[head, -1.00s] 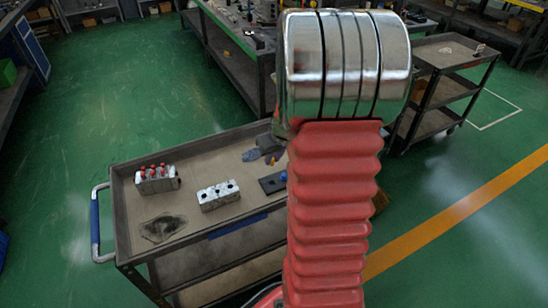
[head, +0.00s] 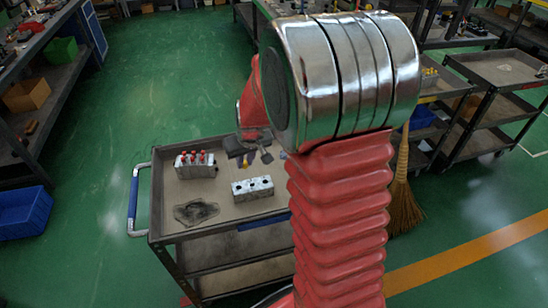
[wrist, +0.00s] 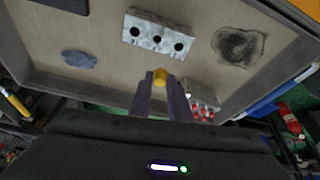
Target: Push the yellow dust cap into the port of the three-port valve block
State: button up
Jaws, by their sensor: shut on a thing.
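The three-port valve block (head: 252,190) is a light metal block with dark round ports in its top. It lies on the cart top and also shows in the wrist view (wrist: 152,43). My gripper (wrist: 161,82) is shut on the yellow dust cap (wrist: 160,75), which sits between the fingertips. In the head view my gripper (head: 248,158) hangs over the back of the cart, behind the block and apart from it. The cap is only a small yellow spot there. In the wrist view the block's ports are visible, with the cap apart from the block.
A second block with several red caps (head: 195,165) stands to the left on the cart top (head: 222,211). A dark stain or cloth (head: 196,213) lies near the front. A blue-grey rag (wrist: 79,59) shows in the wrist view. A broom (head: 403,195) stands right of the cart.

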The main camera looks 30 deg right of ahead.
jog(key=w+a+r+n, duration=0.1)
jog(key=w+a, duration=0.1)
jog(key=a, duration=1)
jog(key=shift+s, duration=0.15)
